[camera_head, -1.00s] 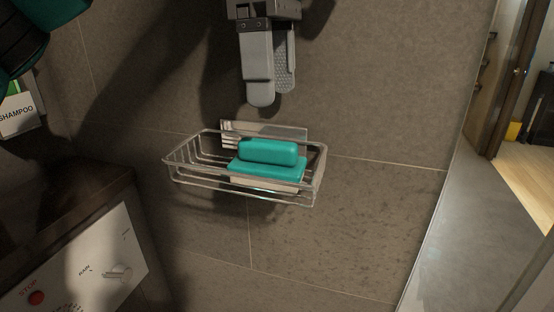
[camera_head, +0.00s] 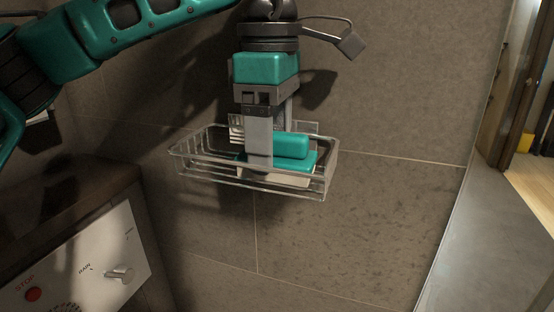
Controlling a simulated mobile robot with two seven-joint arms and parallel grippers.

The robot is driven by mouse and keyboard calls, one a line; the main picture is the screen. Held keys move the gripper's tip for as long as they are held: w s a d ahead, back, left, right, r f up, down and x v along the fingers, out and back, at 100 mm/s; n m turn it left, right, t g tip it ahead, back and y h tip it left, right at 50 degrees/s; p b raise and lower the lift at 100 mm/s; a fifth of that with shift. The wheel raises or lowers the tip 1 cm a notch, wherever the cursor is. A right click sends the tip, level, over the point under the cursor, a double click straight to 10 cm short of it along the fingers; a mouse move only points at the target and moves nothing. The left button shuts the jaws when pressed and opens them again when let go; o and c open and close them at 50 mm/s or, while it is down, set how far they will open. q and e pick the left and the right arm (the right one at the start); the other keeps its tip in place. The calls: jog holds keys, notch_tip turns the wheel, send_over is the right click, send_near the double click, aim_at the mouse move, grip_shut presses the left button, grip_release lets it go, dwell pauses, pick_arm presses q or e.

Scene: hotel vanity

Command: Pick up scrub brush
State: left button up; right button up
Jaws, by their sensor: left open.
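The teal scrub brush (camera_head: 291,146) lies in the wire basket (camera_head: 329,172) on the tiled wall, its teal handle on top. My left gripper (camera_head: 270,158) points down from above with its fingers lowered into the basket at the brush. The near finger stands in front of the left part of the brush and hides it. The other finger is mostly hidden behind. The gripper is open; whether either finger touches the brush cannot be told.
The basket's wire rim surrounds the brush. A white control panel (camera_head: 80,262) with a knob (camera_head: 121,274) and a red stop button (camera_head: 33,294) is at the lower left. The wall (camera_head: 400,100) right of the basket is bare. A doorway opens at the far right.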

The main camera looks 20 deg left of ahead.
pick_arm(q)
jog(key=shift+f, duration=0.65)
jog(key=c, duration=0.8)
jog(key=shift+r, duration=0.15)
jog(key=shift+c, duration=0.2)
jog(key=shift+s+r, duration=0.2)
jog(key=shift+r, duration=0.1)
notch_tip(320, 180, up, 7)
jog(key=shift+f+p, duration=0.15)
jog(key=shift+p, duration=0.35)
jog(key=s+b, duration=0.2)
jog(key=s, duration=1.7)
jog(key=shift+s+a+f, duration=0.3)
jog(key=shift+a, duration=0.05)
